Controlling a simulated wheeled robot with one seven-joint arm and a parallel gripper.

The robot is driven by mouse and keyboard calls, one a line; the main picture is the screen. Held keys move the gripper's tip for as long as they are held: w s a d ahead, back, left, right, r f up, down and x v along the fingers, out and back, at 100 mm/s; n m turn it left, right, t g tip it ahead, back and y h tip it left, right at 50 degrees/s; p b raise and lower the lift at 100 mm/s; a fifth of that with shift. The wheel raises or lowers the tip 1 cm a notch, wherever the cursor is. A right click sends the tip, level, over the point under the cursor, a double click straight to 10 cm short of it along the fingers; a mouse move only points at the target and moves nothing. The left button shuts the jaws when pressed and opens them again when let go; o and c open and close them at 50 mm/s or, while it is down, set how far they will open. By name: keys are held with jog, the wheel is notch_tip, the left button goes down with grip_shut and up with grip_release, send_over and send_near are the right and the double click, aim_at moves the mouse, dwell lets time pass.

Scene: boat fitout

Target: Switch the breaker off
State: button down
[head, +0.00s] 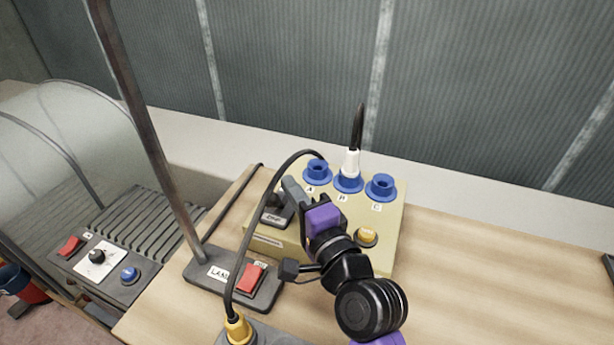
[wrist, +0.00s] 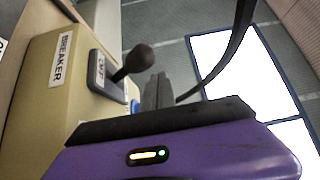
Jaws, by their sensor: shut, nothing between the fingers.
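The breaker is a lever with a dark ball knob (wrist: 138,58) on a dark plate (wrist: 101,82), set on a yellow-beige box. The box face carries a "BREAKER" label (wrist: 62,60) in the wrist view. In the head view the breaker plate (head: 273,219) is at the box's left, and my gripper partly hides the lever. A small label on the plate is too blurred to read surely. My gripper (head: 291,188) is shut and empty, just right of the lever. Its fingertips (wrist: 157,92) show close beside the knob in the wrist view; contact cannot be told.
Blue sockets A (head: 317,171), B and C line the box's back; a white plug (head: 351,163) stands in B. A yellow button (head: 367,236) is at the right. A lamp base (head: 225,284) with a post, red switch and black cable stands in front.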

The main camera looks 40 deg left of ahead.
jog(key=shift+s+d+f+n, duration=0.1)
jog(key=shift+s+f+n, duration=0.05)
jog(key=shift+s+n, duration=0.15)
jog(key=shift+s+d+f, duration=0.15)
jog(key=shift+s+f, duration=0.05)
jog(key=shift+s, duration=0.4)
